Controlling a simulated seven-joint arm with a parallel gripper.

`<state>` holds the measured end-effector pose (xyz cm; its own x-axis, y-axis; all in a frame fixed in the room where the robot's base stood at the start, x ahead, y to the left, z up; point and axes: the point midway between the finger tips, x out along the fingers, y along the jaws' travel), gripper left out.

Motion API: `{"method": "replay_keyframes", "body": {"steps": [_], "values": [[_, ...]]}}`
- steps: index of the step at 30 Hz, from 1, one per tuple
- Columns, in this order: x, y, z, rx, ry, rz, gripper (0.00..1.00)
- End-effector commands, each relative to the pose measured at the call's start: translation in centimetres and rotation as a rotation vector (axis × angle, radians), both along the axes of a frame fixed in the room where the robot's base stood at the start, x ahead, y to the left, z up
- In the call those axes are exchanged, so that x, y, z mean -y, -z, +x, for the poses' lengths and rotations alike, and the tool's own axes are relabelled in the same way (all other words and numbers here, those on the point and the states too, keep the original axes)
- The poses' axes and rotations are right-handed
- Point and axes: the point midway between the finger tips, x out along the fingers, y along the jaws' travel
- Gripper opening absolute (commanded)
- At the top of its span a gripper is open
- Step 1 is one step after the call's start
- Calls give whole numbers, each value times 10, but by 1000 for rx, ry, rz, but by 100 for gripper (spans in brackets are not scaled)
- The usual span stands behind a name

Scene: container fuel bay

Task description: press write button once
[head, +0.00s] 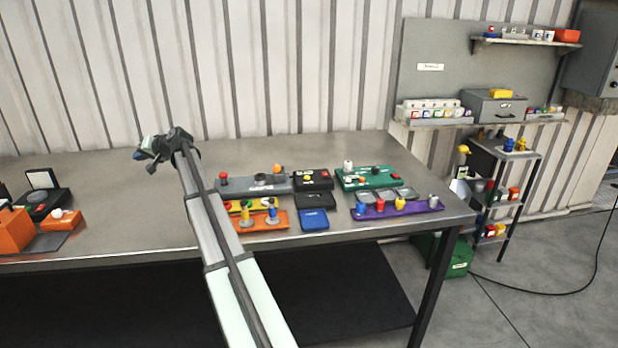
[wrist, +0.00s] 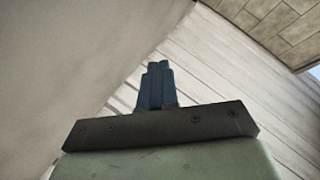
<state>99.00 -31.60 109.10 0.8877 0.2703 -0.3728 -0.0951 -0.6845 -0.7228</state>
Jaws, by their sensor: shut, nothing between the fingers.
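No button can be read as the write button; labels are too small in the head view. A small black box (head: 312,186) with a red and a yellow button stands mid-table, right of my arm. A green panel (head: 386,183) with several knobs and buttons is to its right. A grey panel (head: 240,187) with a red button (head: 223,178) and an orange one lies to its left. My gripper (head: 139,154) is above the table's back left, well apart from these panels. In the wrist view its blue fingers (wrist: 159,70) are shut and empty.
In front lie yellow and orange trays (head: 262,222), a blue box (head: 314,219) and a purple tray (head: 420,207). Orange blocks and black devices (head: 42,180) stand at the far left. The table (head: 130,210) between is largely clear. A corrugated wall (head: 270,60) rises behind.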

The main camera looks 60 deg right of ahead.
Motion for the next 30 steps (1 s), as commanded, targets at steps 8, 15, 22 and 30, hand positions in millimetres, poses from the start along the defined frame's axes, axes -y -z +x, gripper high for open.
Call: {"method": "replay_keyframes", "body": {"steps": [8,15,22,30], "values": [[105,2,-49,-41,60,-40,0],[187,5,-99,-81,108,-69,0],[259,8,-156,-123,153,-92,0],[337,12,-230,-176,206,-113,0]]}}
